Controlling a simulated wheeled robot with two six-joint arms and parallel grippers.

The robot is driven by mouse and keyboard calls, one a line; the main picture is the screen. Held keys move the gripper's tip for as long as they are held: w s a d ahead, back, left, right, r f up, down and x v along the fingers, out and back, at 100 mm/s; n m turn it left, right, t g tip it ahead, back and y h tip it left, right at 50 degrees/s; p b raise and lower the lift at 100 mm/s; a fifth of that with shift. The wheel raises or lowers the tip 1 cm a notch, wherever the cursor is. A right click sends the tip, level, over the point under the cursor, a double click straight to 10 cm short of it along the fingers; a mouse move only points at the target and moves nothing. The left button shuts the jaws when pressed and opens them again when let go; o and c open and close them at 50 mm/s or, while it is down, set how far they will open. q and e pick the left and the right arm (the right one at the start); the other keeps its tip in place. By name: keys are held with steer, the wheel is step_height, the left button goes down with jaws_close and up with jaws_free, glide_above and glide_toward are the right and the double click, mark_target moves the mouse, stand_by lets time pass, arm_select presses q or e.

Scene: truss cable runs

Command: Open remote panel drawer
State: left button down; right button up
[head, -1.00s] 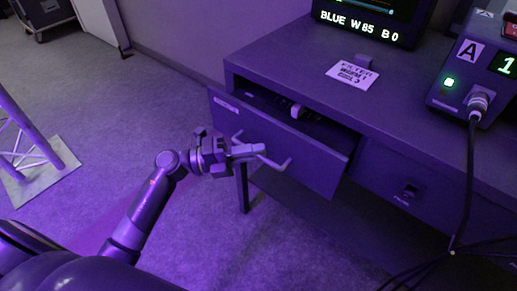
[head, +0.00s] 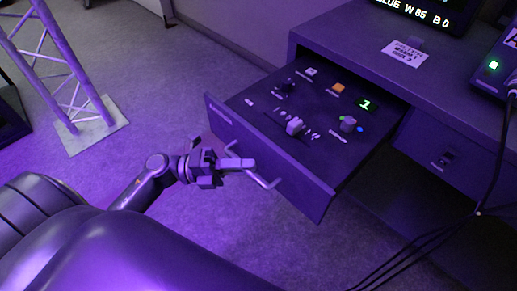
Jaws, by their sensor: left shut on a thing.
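The remote panel drawer (head: 262,166) is pulled well out of the desk in the head view. Its inside shows a control panel (head: 318,143) with a grey lever, a round knob, an orange button and a small green "1" display. A bar handle (head: 262,179) runs along the drawer front. My left gripper (head: 232,164) is shut on the handle, in front of the drawer. My right gripper is not in view.
The desk (head: 340,45) carries a paper label (head: 405,52), a screen (head: 430,12) and a box with a green light (head: 494,65). A second drawer (head: 440,158) is closed at right. Black cables hang at the right. A truss (head: 75,85) stands on the floor at left.

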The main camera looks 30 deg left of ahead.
arm_select(q)
steer(key=shift+s+a, duration=0.25)
steer(key=shift+s, duration=0.45)
steer(key=shift+s+a, duration=0.2)
steer(key=shift+s, duration=0.45)
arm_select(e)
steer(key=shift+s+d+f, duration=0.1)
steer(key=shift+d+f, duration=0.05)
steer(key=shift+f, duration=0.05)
arm_select(q)
steer(key=c, duration=1.5)
jaws_free()
steer(key=shift+a, duration=0.1)
steer(key=p+v, duration=0.1)
steer(key=v, duration=1.6)
steer(key=shift+s+a, duration=0.1)
steer(key=shift+s, duration=0.05)
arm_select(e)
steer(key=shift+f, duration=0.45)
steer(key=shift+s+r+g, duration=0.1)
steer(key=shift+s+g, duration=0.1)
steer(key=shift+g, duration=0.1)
